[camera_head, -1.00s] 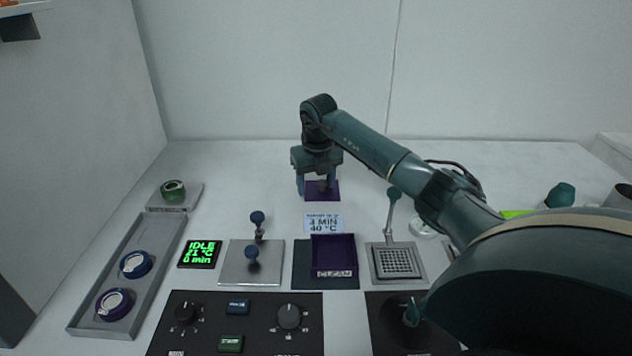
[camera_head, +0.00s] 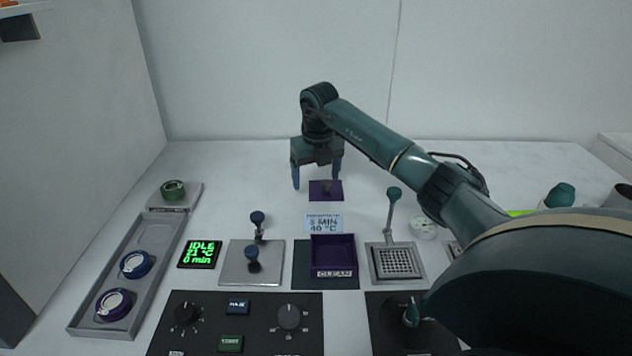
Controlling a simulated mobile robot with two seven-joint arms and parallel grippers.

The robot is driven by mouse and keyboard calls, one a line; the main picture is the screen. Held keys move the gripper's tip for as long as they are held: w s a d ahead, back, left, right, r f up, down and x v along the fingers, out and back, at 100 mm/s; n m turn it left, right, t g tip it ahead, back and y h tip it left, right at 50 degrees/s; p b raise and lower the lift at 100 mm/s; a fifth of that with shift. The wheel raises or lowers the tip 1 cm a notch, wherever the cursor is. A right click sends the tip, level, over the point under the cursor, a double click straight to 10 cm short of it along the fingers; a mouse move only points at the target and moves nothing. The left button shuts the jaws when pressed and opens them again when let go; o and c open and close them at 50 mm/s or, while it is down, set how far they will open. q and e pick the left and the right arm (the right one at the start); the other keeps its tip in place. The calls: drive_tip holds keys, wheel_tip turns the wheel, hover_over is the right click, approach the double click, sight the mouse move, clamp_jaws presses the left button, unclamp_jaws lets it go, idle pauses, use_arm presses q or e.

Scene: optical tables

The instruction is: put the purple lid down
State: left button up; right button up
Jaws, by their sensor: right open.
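The purple lid (camera_head: 334,194) is a flat purple square with a small dark knob on top. It lies on the white table behind the small sign. My right gripper (camera_head: 317,182) is above it, open, with its two blue fingers spread apart and clear of the knob. A purple open box (camera_head: 333,251) marked CLEAN stands on a dark mat in front of the sign. My left gripper is not in view.
The sign (camera_head: 324,222) reads 3 MIN 40 °C. A metal plate with blue-knobbed lever (camera_head: 236,266) and a drain grid (camera_head: 397,262) flank the box. A grey tray (camera_head: 157,231) with round pieces lies left. The back table is clear.

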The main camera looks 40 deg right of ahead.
wheel_tip(320, 180, up, 10)
drive_tip(key=s, duration=0.1)
drive_tip(key=shift+a+f, duration=0.25)
drive_tip(key=shift+a, duration=0.1)
drive_tip(key=shift+s+f, duration=0.1)
drive_tip(key=shift+s, duration=0.05)
